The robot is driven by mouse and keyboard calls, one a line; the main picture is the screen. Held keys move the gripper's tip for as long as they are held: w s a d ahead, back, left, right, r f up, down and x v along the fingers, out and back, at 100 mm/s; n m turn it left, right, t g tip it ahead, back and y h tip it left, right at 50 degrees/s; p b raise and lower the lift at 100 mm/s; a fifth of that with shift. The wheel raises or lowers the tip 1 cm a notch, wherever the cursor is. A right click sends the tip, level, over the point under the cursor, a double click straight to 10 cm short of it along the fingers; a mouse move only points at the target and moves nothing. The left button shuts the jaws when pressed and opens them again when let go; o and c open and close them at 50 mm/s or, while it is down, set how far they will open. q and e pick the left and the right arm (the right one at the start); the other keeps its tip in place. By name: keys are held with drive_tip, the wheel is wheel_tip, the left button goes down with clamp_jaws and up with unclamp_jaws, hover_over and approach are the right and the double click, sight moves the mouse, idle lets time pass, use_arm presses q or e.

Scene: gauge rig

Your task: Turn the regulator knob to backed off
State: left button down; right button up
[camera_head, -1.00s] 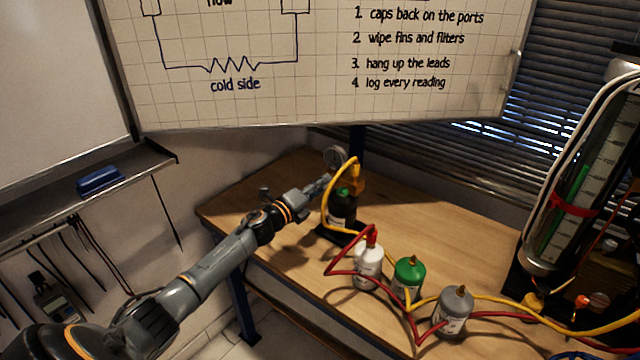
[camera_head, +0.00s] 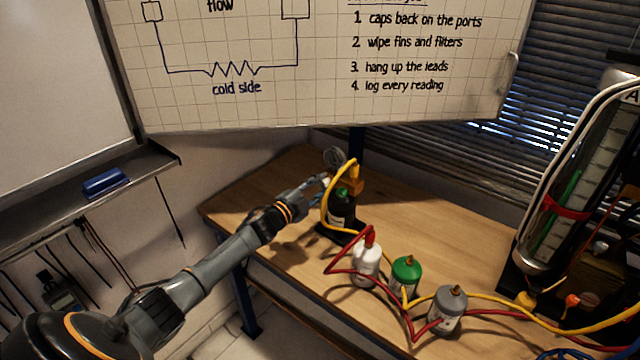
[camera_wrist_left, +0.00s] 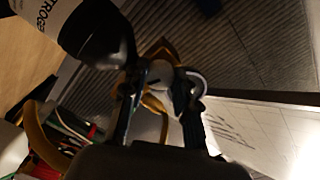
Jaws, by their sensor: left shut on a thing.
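The small black nitrogen cylinder (camera_head: 340,214) with a green top stands at the far left part of the bench. Its brass regulator (camera_head: 356,183) carries a round gauge (camera_head: 333,157). My left gripper (camera_head: 325,181) reaches the regulator from the left. In the left wrist view, the left gripper (camera_wrist_left: 160,88) has one finger on each side of the pale regulator knob (camera_wrist_left: 160,72) and is shut on it. The cylinder (camera_wrist_left: 92,32) lies close beside the fingers there. The knob's setting is not readable. My right gripper is out of view.
A yellow hose (camera_head: 326,207) loops down from the regulator. A tall charging cylinder (camera_head: 563,215) stands at the right. The back of the bench (camera_head: 430,222) is clear.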

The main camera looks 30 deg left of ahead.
use_arm(q)
drive_tip(key=shift+n+p, duration=0.45)
drive_tip(key=shift+n, duration=1.75)
drive_tip(key=c, duration=1)
unclamp_jaws()
drive_tip(key=shift+s, duration=0.1)
drive_tip(key=s, duration=0.4)
drive_tip(key=s+a, duration=0.1)
drive_tip(key=s, duration=0.6)
drive_tip(key=shift+s+a, duration=0.25)
drive_tip(key=shift+s, duration=0.15)
drive_tip(key=shift+d+f, duration=0.1)
